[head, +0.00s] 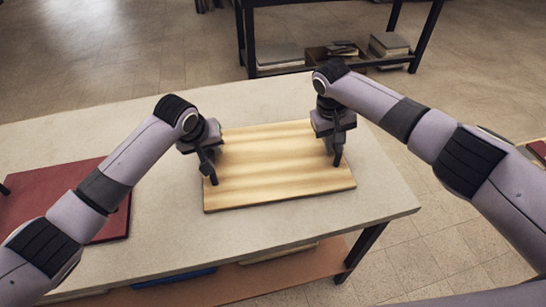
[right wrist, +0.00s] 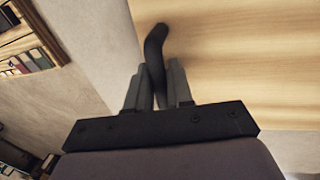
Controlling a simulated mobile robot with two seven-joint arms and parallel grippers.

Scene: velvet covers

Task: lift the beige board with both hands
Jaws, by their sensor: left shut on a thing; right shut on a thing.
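The beige board (head: 270,170) is a flat rectangle with a striped wood grain, near the right part of the table in the head view. My left gripper (head: 209,176) is at the board's left edge, shut on it. My right gripper (head: 337,155) is at the board's right edge, shut on it. In the right wrist view the board (right wrist: 240,60) fills the upper right, and my right gripper's fingers (right wrist: 157,85) are close together at its edge. Whether the board touches the table or hangs just above it, I cannot tell.
The pale table (head: 285,225) has bare room in front of and behind the board. A dark red board (head: 118,215) lies at the table's left. A lower shelf (head: 235,283) holds flat items. A dark rack (head: 283,70) with boxes stands behind the table.

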